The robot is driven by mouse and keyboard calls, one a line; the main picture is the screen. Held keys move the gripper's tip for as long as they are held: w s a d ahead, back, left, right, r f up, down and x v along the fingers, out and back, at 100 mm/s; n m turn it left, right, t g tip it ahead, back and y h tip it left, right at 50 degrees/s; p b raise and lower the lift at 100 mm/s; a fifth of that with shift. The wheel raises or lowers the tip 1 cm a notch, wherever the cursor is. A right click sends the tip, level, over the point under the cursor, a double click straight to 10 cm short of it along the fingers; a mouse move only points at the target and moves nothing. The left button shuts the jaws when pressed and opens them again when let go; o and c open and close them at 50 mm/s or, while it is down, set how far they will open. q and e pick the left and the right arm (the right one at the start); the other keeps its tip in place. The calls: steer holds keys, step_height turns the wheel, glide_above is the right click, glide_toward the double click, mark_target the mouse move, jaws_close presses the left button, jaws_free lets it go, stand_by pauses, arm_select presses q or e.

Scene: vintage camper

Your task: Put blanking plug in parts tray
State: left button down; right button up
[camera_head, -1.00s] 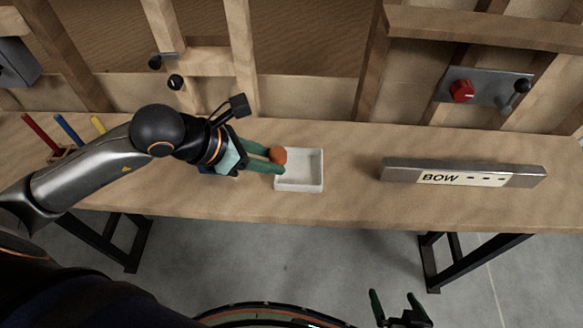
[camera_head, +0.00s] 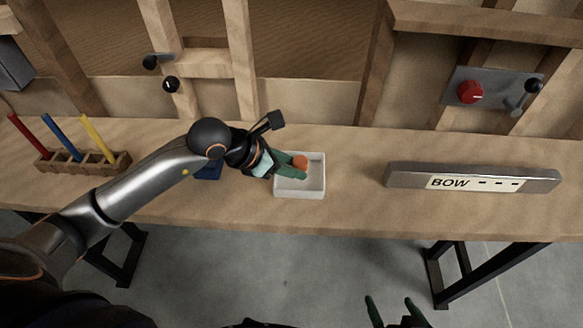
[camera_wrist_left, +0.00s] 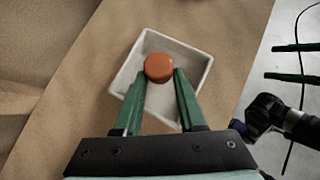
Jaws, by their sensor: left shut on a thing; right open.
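The blanking plug (camera_head: 300,161) is a small orange round piece, held between the green fingertips of my left gripper (camera_head: 296,168). The parts tray (camera_head: 312,191) is a white, shallow, square tray on the workbench. In the left wrist view the plug (camera_wrist_left: 158,67) shows over the tray (camera_wrist_left: 196,51), inside its rim outline. I cannot tell whether the plug touches the tray floor. My left gripper (camera_wrist_left: 160,80) is shut on the plug. My right gripper (camera_head: 388,312) is open and empty, low in front of the bench; its green fingers also show in the left wrist view (camera_wrist_left: 293,62).
A wooden rack (camera_head: 85,162) with red, blue and yellow rods stands at the left. A blue item (camera_head: 208,173) lies partly hidden under my left arm. A metal bar labelled BOW (camera_head: 473,179) lies right of the tray. Bench between tray and bar is clear.

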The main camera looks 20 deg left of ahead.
arm_select(q)
steer(key=c, duration=0.9)
jaws_free()
steer(key=shift+f, duration=0.1)
steer(key=shift+c, duration=0.2)
steer(key=o, duration=0.5)
steer(key=shift+c, duration=0.2)
steer(key=shift+r, duration=0.25)
steer(key=v, duration=1.2)
